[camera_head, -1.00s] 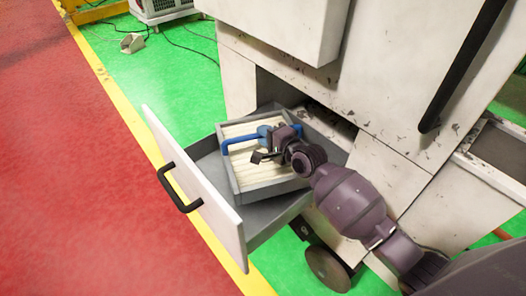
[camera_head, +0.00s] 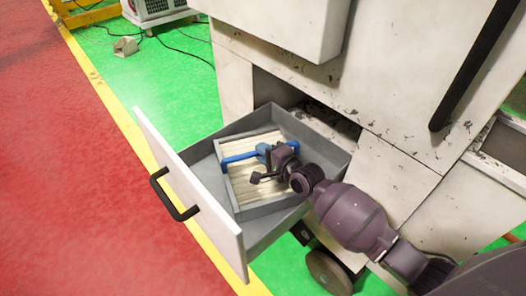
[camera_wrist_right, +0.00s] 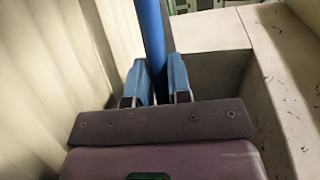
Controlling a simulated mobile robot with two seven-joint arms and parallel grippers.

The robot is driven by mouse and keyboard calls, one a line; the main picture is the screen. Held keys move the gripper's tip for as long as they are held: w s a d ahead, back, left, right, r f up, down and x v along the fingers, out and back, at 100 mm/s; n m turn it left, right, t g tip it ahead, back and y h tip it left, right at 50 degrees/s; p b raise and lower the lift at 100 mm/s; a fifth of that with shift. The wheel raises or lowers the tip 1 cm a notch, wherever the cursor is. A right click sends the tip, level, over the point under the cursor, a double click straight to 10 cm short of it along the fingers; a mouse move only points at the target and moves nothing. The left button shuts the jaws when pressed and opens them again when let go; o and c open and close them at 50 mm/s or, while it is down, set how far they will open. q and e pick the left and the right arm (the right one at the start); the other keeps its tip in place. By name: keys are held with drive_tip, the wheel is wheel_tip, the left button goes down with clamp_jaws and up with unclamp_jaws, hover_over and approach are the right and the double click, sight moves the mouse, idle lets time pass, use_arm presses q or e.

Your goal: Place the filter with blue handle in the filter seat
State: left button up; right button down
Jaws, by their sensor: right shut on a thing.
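The filter (camera_head: 243,190) is a grey square frame with cream pleats and a blue bar handle (camera_head: 238,158) across it. It sits low inside the open grey drawer (camera_head: 205,170), which has a white front. Whether its frame is fully down on the drawer floor cannot be told. My right gripper (camera_head: 263,165) is over the filter, shut on the blue handle. In the right wrist view the handle (camera_wrist_right: 152,35) runs up from the fingers (camera_wrist_right: 164,82), with pleats at the left. My left gripper is not in view.
The drawer front has a black handle (camera_head: 172,198) and stands over the green floor near a yellow line. The white machine body (camera_head: 290,75) rises behind the drawer, close to my right arm. Drawer space shows around the filter.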

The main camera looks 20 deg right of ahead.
drive_tip(key=c, duration=1.1)
unclamp_jaws()
drive_tip(key=shift+o, duration=0.2)
drive_tip(key=shift+r, duration=0.2)
drive_tip(key=p+v, duration=0.2)
drive_tip(key=v, duration=0.8)
drive_tip(key=shift+s+d+r, duration=0.1)
drive_tip(key=shift+s, duration=0.25)
drive_tip(key=shift+s+d, duration=0.2)
drive_tip(key=shift+s, duration=0.4)
